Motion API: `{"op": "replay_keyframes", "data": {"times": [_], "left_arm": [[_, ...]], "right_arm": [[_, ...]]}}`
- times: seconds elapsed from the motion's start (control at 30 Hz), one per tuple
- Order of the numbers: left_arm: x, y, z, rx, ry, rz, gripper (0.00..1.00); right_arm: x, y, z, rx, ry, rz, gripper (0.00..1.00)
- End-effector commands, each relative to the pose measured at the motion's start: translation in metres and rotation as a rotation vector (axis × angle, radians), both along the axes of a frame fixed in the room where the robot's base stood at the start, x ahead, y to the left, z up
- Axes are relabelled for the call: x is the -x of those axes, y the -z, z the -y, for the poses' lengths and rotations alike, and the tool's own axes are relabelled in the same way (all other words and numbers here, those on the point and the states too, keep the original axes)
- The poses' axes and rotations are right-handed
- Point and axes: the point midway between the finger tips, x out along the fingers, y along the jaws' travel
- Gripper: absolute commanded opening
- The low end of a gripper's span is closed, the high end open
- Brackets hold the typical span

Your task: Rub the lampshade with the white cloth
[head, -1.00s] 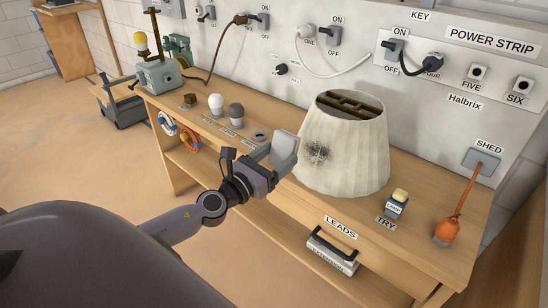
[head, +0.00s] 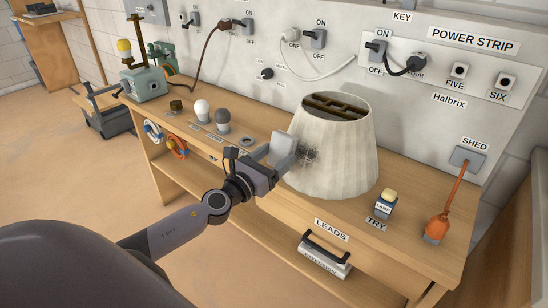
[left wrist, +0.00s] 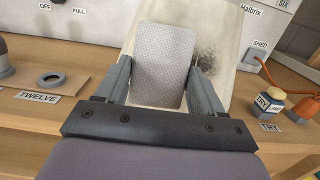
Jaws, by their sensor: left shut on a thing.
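The cream pleated lampshade (head: 340,150) stands on the wooden bench, with a dark smudge (head: 306,154) on its left side. My left gripper (head: 266,155) is shut on the white cloth (head: 283,146), which looks like a flat pale pad. The cloth is at the shade's left side, beside the smudge. In the left wrist view the cloth (left wrist: 165,65) sits between the fingers, in front of the lampshade (left wrist: 222,85), with the smudge (left wrist: 207,58) just right of it. I cannot tell whether the cloth touches the shade. My right gripper is not in view.
Bulbs (head: 201,109) and a grey ring (head: 245,139) lie left of the shade on the bench (head: 410,190). A small yellow-topped block (head: 386,203) and an orange plug (head: 437,225) are to the right. The wall behind carries switches and a power strip (head: 430,60).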

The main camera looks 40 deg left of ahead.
Motion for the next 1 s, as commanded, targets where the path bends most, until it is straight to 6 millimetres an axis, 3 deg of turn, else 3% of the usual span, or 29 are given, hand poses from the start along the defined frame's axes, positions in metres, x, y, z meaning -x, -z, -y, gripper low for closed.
{"op": "replay_keyframes", "data": {"times": [1.0], "left_arm": [[-0.017,0.006,0.001,0.001,0.000,0.000,0.44]], "right_arm": [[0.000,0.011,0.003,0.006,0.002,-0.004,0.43]]}}
